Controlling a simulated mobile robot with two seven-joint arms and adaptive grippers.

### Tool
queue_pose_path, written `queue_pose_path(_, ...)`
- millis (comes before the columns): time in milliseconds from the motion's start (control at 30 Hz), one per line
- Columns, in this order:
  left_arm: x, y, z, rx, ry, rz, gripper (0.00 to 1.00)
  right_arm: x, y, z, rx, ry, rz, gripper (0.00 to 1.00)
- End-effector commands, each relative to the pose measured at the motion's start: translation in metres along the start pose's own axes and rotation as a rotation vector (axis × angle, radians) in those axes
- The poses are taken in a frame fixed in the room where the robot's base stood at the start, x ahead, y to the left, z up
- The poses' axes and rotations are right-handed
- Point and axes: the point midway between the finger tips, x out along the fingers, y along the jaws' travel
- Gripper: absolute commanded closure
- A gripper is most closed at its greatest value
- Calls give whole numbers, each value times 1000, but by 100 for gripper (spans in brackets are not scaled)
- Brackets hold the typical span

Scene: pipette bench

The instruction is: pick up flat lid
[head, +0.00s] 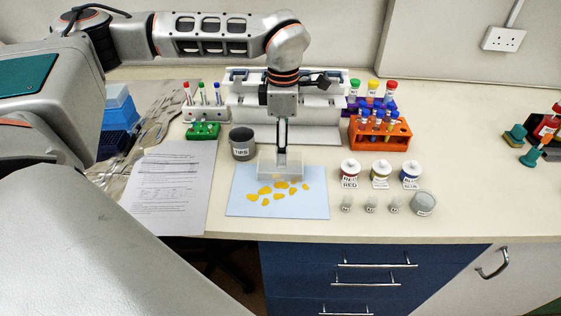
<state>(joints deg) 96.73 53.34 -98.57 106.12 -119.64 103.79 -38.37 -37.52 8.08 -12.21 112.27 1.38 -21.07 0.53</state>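My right gripper is not in view.
A dark TIPS pot (243,144) stands close left of the mat. Labelled jars (381,174) and small vials (371,204) stand to its right. An orange tube rack (379,134) and white equipment (240,108) are behind.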

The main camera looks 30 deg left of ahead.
Motion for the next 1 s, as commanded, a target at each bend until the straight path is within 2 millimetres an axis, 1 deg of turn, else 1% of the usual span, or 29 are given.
queue_pose_path(100,13,-2,-3,-1,1,-1,22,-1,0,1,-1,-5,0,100)
queue_pose_path(233,32,-5,-7,0,1,-3,22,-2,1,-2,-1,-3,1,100)
queue_pose_path(333,44,-5,-6,-1,0,-2,22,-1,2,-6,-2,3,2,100)
queue_pose_path(433,50,-4,-6,0,-1,-1,22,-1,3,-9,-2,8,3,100)
queue_pose_path(667,51,-4,-5,0,-2,0,22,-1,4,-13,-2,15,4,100)
queue_pose_path(767,51,-4,-5,0,-2,0,46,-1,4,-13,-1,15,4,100)
queue_pose_path(800,51,-4,-5,0,-2,0,56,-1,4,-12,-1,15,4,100)
queue_pose_path(1000,51,-4,-5,0,-2,0,57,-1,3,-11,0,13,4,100)
